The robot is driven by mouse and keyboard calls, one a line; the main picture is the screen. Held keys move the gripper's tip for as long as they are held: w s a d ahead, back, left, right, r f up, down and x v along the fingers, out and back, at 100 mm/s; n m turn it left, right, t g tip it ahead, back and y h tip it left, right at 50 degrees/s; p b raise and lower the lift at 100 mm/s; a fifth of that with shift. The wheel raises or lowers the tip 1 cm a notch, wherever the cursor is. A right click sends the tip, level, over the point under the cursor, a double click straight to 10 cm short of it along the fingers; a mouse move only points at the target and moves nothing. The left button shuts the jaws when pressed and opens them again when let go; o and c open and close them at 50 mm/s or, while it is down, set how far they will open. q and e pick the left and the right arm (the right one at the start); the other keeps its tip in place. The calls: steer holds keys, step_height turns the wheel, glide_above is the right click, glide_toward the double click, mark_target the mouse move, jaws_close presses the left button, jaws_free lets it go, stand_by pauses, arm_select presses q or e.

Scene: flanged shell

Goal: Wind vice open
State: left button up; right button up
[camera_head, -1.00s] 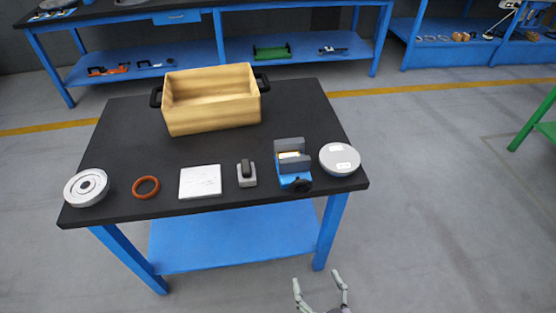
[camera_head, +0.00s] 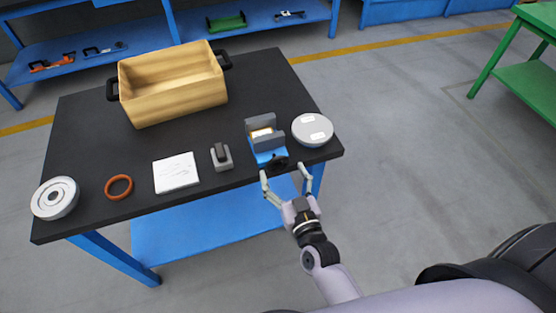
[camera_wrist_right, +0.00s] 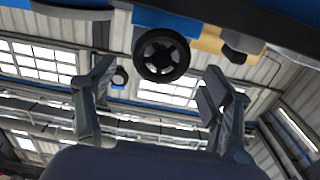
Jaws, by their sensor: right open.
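The vice (camera_head: 264,138) has a blue base and grey jaws and sits near the front right edge of the black table. Something pale lies between its jaws. Its black handwheel (camera_head: 279,162) faces the front edge; in the right wrist view the handwheel (camera_wrist_right: 161,55) shows as a dark spoked ring. My right gripper (camera_head: 286,178) is open and empty, just in front of the handwheel, with one finger to each side. In the wrist view the open fingers (camera_wrist_right: 160,90) stand apart below the wheel, not visibly touching it. My left gripper is out of view.
On the black table (camera_head: 90,150) a round grey flanged part (camera_head: 312,130) stands right beside the vice. A small grey block (camera_head: 221,157), white sheet (camera_head: 176,173), orange ring (camera_head: 119,187) and round metal part (camera_head: 55,198) line the front. A wooden crate (camera_head: 172,85) stands behind.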

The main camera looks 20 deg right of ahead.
mark_target(281, 166)
steer(key=shift+w, duration=2.2)
steer(key=c, duration=1.2)
steer(key=m+p, duration=0.1)
steer(key=m, duration=0.2)
steer(key=shift+m, duration=0.3)
steer(key=m, duration=0.3)
steer(key=shift+d+f+m, duration=0.1)
steer(key=shift+m, duration=0.2)
steer(key=m, duration=0.3)
steer(key=shift+d+f+m, duration=0.1)
steer(key=shift+m, duration=0.2)
steer(key=shift+f+m, duration=0.1)
steer(key=shift+m, duration=1.7)
